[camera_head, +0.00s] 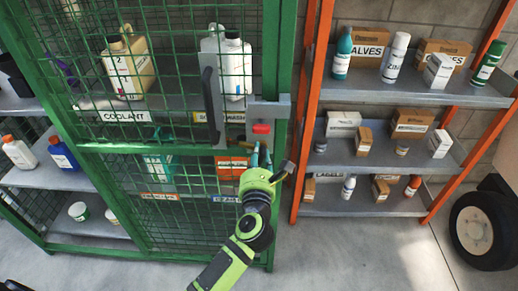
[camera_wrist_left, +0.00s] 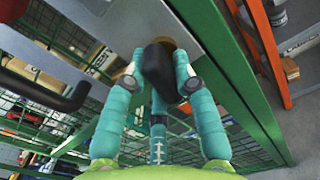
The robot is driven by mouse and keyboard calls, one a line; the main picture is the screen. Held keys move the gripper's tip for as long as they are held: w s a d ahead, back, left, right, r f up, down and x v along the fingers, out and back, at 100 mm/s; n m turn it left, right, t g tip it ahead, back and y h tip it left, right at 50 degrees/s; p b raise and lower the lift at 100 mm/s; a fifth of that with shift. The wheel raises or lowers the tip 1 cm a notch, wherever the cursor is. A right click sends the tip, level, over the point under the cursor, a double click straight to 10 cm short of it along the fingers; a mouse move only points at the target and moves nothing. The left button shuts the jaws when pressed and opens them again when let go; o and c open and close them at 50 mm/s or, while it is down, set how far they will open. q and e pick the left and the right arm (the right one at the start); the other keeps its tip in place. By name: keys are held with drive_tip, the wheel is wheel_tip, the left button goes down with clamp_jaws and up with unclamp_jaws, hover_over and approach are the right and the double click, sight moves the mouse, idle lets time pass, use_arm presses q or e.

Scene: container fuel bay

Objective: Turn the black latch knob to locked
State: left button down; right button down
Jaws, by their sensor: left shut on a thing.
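The black latch knob (camera_wrist_left: 158,68) shows in the left wrist view, in front of a grey plate (camera_wrist_left: 180,22) on the green cage door. My left gripper (camera_wrist_left: 155,78) is shut on the knob, with teal fingers on both sides and one below. In the head view my left gripper (camera_head: 261,156) is at the right edge of the green cage door (camera_head: 180,148), just below a red piece (camera_head: 261,128) on the grey latch plate (camera_head: 270,111). The knob cannot be made out there behind the fingers. My right gripper is out of view.
A dark door handle (camera_head: 211,95) stands out left of the latch; it also shows in the left wrist view (camera_wrist_left: 75,97). Jugs (camera_head: 128,67) stand behind the mesh. An orange-framed shelf (camera_head: 395,92) with boxes and bottles is to the right. A wheel (camera_head: 476,230) stands at far right.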

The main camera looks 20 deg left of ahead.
use_arm(q)
drive_tip(key=m+p, duration=0.4)
drive_tip(key=m, duration=0.1)
drive_tip(key=m+p, duration=0.2)
drive_tip(key=p, duration=0.1)
drive_tip(key=shift+r, duration=0.4)
drive_tip(key=m+p, duration=0.3)
drive_tip(key=m, duration=0.1)
drive_tip(key=shift+d, duration=0.15)
drive_tip(key=shift+m+p, duration=1.05)
drive_tip(key=shift+m, duration=0.75)
drive_tip(key=shift+f, duration=0.1)
drive_tip(key=c, duration=1)
unclamp_jaws()
drive_tip(key=shift+s+d, duration=0.15)
drive_tip(key=shift+s, duration=0.15)
drive_tip(key=v, duration=1.1)
drive_tip(key=shift+s, duration=0.15)
